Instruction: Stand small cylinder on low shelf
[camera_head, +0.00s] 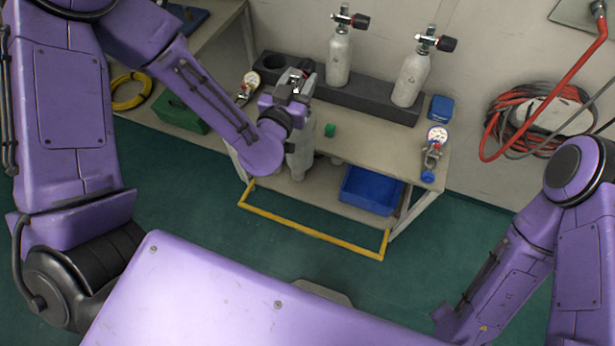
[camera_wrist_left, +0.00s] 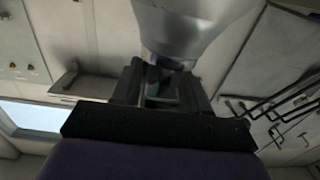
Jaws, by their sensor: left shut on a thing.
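My left gripper (camera_head: 294,88) is shut on the valve end of a grey small cylinder (camera_head: 301,155), in front of the bench. The cylinder hangs about upright below the gripper, and my left forearm hides part of it. In the left wrist view, its silvery body (camera_wrist_left: 190,28) shows right beyond the jaws (camera_wrist_left: 163,85). The low shelf (camera_head: 287,186) is under the bench top. The cylinder's lower end shows against the shelf area; I cannot tell whether it touches. My right arm shows at the right, its gripper out of view.
A blue bin (camera_head: 370,190) takes the right part of the low shelf. A yellow bar (camera_head: 310,232) runs along the front. On the bench top are a dark rack (camera_head: 370,98) with two cylinders, a green piece (camera_head: 330,130) and a gauge (camera_head: 436,136). Red hose hangs at the right.

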